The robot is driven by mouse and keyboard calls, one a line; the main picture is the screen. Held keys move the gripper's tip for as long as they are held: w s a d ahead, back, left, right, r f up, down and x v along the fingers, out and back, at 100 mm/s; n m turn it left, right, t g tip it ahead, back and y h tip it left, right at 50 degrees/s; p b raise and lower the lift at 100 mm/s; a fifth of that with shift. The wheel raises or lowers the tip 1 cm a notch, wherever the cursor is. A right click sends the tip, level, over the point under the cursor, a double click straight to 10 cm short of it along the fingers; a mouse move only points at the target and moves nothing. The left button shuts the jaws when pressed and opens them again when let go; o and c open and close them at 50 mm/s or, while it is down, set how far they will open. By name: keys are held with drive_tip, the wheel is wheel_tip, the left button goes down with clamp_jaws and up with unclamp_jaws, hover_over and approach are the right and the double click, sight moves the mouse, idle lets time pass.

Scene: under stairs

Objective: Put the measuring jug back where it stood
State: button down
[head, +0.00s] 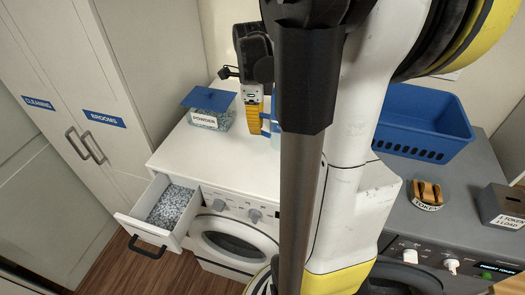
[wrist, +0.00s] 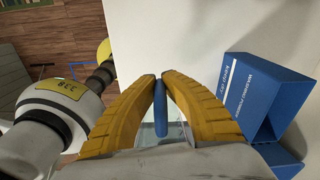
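In the wrist view, the yellow fingers of my gripper (wrist: 159,80) close on both sides of the blue upright handle of the measuring jug (wrist: 160,112). The jug's clear body shows only in part below the fingers. In the head view, my gripper (head: 253,118) points down over the white washing machine's top (head: 245,158), to the right of the powder box. There my arm mostly hides the jug, with only some blue showing beside the fingers. I cannot tell whether the jug touches the top.
A clear powder box (head: 209,119) with a raised blue lid stands on the left. A blue washing powder carton (wrist: 262,100) stands right of my gripper in the wrist view. The detergent drawer (head: 150,225) is open with granules inside. A blue basket (head: 425,118) sits on the grey machine.

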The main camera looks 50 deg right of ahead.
drive_tip(key=shift+s+f, duration=0.1)
drive_tip(key=shift+s, duration=0.05)
drive_tip(key=w+a+f, duration=0.1)
drive_tip(key=w+f, duration=0.1)
drive_tip(key=w, duration=0.1)
drive_tip(key=w+a+f, duration=0.2)
drive_tip(key=w, duration=0.1)
drive_tip(key=w+a+f, duration=0.1)
drive_tip(key=w+f, duration=0.1)
drive_tip(key=w, duration=0.2)
drive_tip(key=shift+w+a+f, duration=0.1)
drive_tip(key=shift+a+f, duration=0.05)
drive_tip(key=shift+f, duration=0.15)
drive_tip(key=shift+w+f, duration=0.1)
drive_tip(key=shift+f, duration=1.95)
drive_tip(key=shift+f, duration=0.1)
drive_tip(key=shift+f, duration=0.15)
drive_tip(key=c, duration=1.6)
unclamp_jaws()
drive_tip(key=shift+r, duration=0.2)
